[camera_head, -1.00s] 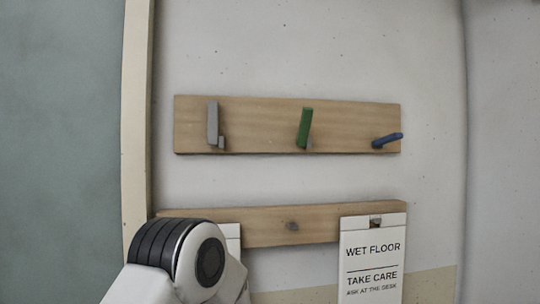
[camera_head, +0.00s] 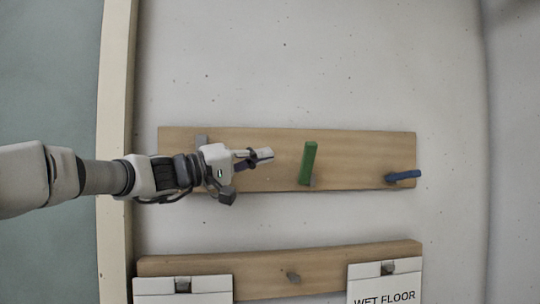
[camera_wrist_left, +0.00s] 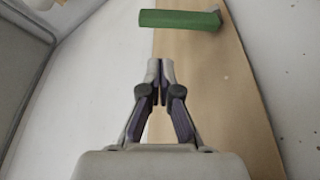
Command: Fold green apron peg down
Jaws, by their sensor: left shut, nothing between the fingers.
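The green peg (camera_head: 308,163) stands upright, folded up, at the middle of the upper wooden board (camera_head: 350,150). It also shows in the left wrist view (camera_wrist_left: 180,20), beyond my fingertips. My left gripper (camera_head: 268,154) is shut and empty, to the left of the green peg, with a clear gap between them. In the left wrist view my left gripper (camera_wrist_left: 160,68) points toward the peg, its fingertips close together. My right gripper is not in view.
A grey peg (camera_head: 202,140) is mostly hidden behind my left arm. A blue peg (camera_head: 403,176) sticks out at the board's right end. The wall above is clear.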

